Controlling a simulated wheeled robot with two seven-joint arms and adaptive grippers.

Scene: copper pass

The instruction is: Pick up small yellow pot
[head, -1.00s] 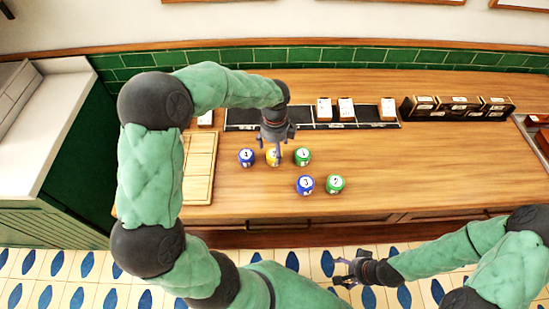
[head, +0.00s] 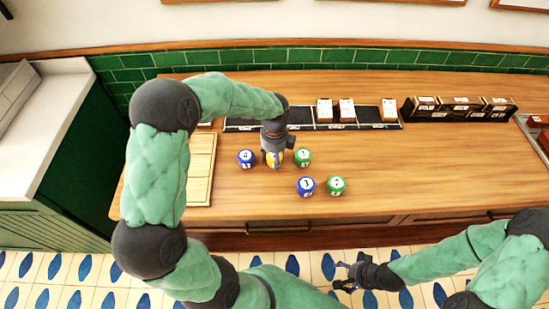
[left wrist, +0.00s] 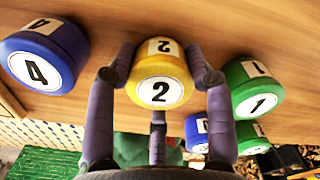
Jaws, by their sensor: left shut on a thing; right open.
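The small yellow pot (left wrist: 160,72), with a white label reading 2, is between the fingers of my left gripper (left wrist: 160,85) in the left wrist view. The fingers are shut on it from both sides. In the head view the yellow pot (head: 273,159) is mostly hidden under my left gripper (head: 273,155), at the counter. I cannot tell whether it is clear of the wood. My right gripper (head: 349,273) is open and empty, low in front of the counter, over the tiled floor.
A blue pot (head: 246,158) marked 4 is close on the left, and a green pot (head: 303,157) marked 1 close on the right. Another blue pot (head: 306,186) and green pot (head: 336,185) stand nearer the front. A wooden board (head: 201,170) lies left; black boxes (head: 460,108) stand at the back right.

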